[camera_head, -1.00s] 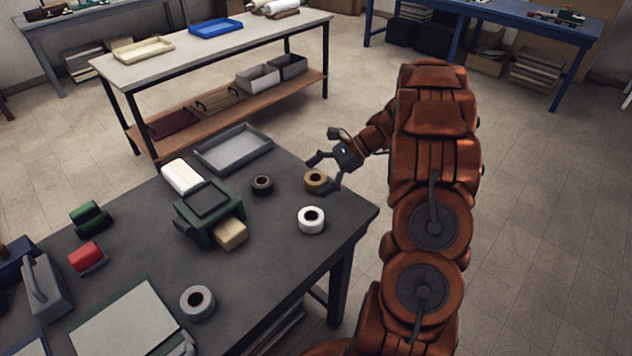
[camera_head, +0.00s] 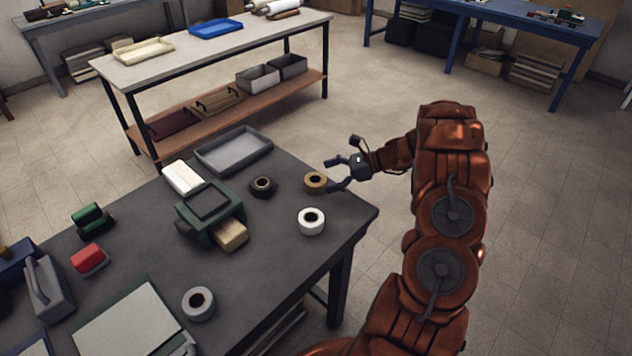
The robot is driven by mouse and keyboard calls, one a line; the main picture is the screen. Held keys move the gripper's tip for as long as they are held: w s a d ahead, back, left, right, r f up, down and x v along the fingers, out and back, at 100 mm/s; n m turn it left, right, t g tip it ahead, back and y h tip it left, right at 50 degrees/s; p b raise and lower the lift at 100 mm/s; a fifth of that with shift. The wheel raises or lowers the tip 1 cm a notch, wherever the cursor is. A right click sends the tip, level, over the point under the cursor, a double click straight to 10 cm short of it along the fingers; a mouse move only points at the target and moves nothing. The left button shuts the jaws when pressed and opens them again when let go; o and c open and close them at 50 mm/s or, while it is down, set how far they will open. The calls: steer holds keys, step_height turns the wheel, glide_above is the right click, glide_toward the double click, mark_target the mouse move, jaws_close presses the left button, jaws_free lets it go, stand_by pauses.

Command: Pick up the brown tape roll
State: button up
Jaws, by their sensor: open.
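The brown tape roll (camera_head: 315,182) lies flat near the right edge of the dark table (camera_head: 262,290). My gripper (camera_head: 331,175) is open and empty, pointing left, with its two fingers spread at the table's right edge. The fingertips are just right of the brown roll. I cannot tell from this view whether the lower finger touches it. The roll's top and hole are in plain sight.
A black tape roll (camera_head: 263,187) lies left of the brown one, and a white roll (camera_head: 311,221) lies just in front of it. A grey tray (camera_head: 233,150) and a green device (camera_head: 209,210) stand further left. A grey roll (camera_head: 198,303) lies nearer the front.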

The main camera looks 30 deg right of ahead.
mark_target(318, 179)
steer(key=shift+p+x, duration=0.65)
steer(key=shift+x, duration=1.45)
steer(key=shift+c, duration=0.3)
steer(key=c, duration=1.2)
steer(key=shift+r, duration=0.1)
